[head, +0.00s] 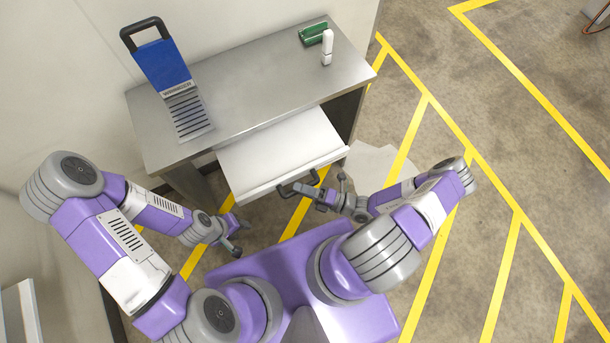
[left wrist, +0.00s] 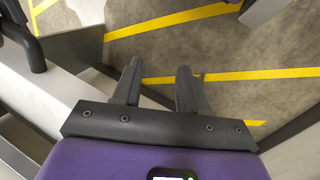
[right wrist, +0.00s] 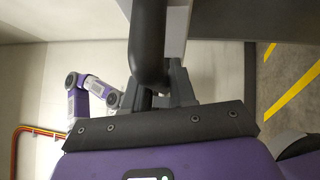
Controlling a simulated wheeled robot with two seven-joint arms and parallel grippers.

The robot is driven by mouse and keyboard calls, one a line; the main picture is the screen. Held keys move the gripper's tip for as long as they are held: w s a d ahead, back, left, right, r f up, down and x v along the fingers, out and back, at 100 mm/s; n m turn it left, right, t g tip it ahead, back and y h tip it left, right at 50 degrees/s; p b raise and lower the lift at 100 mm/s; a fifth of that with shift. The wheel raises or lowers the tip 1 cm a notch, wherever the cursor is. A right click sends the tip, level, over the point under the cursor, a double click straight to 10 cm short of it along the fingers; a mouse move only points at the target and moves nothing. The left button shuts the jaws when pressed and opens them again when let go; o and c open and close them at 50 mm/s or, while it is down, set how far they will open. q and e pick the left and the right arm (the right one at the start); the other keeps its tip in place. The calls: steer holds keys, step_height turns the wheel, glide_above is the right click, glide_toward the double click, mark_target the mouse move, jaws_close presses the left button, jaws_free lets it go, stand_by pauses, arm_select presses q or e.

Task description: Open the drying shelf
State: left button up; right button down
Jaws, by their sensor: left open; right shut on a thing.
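The drying shelf (head: 282,152) is a pale flat panel under the steel table. It stands out past the table's front edge. Its dark bar handle (head: 284,190) is on the front edge and also shows large in the right wrist view (right wrist: 149,45). My right gripper (head: 312,191) is shut on the handle, with the bar between its fingers. My left gripper (head: 238,235) is open and empty, off to the left of the handle and in front of the table. Its spread fingers show in the left wrist view (left wrist: 160,85) with only floor beyond them.
The steel table (head: 255,82) carries a blue device with a black handle and ribbed grey foot (head: 166,75), a green item (head: 313,34) and a white bottle (head: 327,47). A wall stands behind. The yellow-striped floor at right is open.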

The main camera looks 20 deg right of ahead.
steer(key=shift+s, duration=0.3)
steer(key=c, duration=1)
jaws_free()
steer(key=v, duration=0.7)
steer(key=shift+s+d, duration=0.15)
steer(key=shift+d, duration=0.1)
